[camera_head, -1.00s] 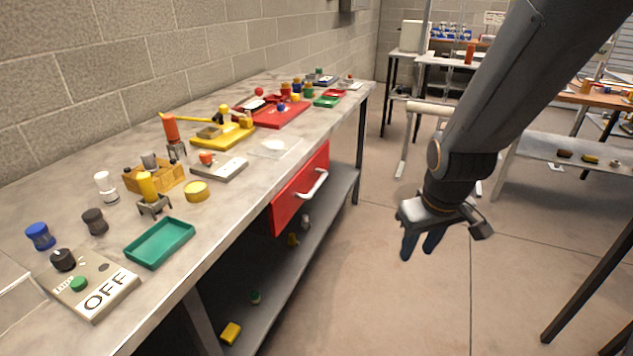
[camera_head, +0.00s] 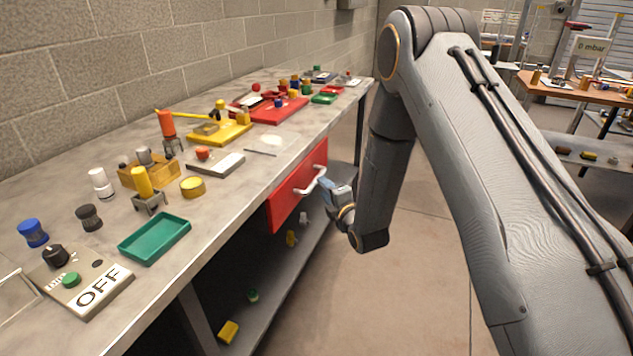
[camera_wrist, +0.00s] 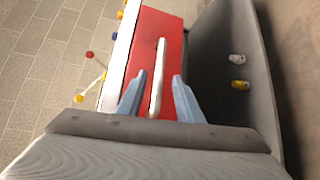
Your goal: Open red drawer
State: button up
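The red drawer (camera_head: 287,205) sits under the workbench top, with its front flush or nearly flush below the edge. Its white bar handle (camera_head: 313,181) stands out from the front. My gripper (camera_head: 324,184) is at the handle in the head view. In the wrist view, the red drawer front (camera_wrist: 172,55) lies ahead and the white handle (camera_wrist: 157,80) runs between the two blue-grey fingers of my gripper (camera_wrist: 158,90). The fingers are apart, with a gap on each side of the handle. The fingertips are partly hidden in the head view.
The workbench top (camera_head: 225,190) holds a green tray (camera_head: 155,240), an OFF switch box (camera_head: 88,290), a yellow tin (camera_head: 193,187) and several other items. A lower shelf (camera_head: 285,275) runs beneath the drawer. The floor (camera_head: 410,290) in front of the bench is clear.

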jog(key=x, duration=0.7)
jog(key=shift+w+a+p, duration=0.15)
jog(key=shift+w+p, duration=0.15)
jog(key=shift+p, duration=0.1)
jog(key=shift+c, duration=0.2)
grip_shut()
